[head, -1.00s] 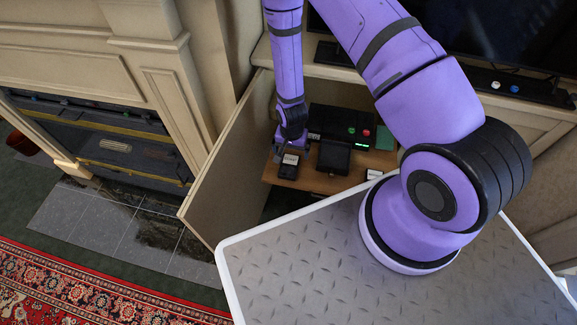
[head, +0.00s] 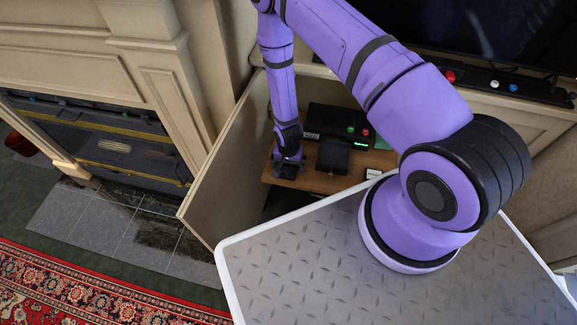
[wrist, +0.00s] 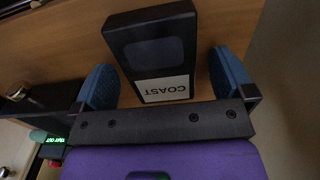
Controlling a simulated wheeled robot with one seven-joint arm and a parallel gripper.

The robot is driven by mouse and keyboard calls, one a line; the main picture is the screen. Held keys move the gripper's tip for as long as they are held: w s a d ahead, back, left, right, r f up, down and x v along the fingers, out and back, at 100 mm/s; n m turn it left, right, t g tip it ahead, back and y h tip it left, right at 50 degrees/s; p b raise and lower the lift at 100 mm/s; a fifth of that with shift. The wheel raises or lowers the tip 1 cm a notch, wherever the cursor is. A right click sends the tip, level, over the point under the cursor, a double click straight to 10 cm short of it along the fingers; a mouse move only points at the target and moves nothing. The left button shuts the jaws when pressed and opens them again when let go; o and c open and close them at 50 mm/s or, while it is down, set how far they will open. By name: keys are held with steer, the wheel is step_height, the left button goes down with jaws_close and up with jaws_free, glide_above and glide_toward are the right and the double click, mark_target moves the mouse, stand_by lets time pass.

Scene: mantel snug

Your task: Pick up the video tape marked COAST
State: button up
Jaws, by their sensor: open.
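The video tape marked COAST (wrist: 152,50) is a black cassette with a white label, lying on the wooden shelf (wrist: 222,22) in the wrist view. My gripper (wrist: 162,85) is open, with one blue fingertip on each side of the tape's labelled end. A gap shows between the tape and the left finger; the right finger is close to the tape's edge. In the head view my gripper (head: 289,160) is low over the left part of the shelf and mostly covers the tape (head: 287,172).
A black player with a green display (head: 335,121) stands at the back of the shelf, with a black box (head: 333,156) in front of it. The open cabinet door (head: 228,165) stands close on the left. Another labelled tape (head: 374,173) lies to the right.

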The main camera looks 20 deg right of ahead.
steer(key=shift+c, duration=0.2)
steer(key=c, duration=1)
steer(key=shift+r, duration=0.15)
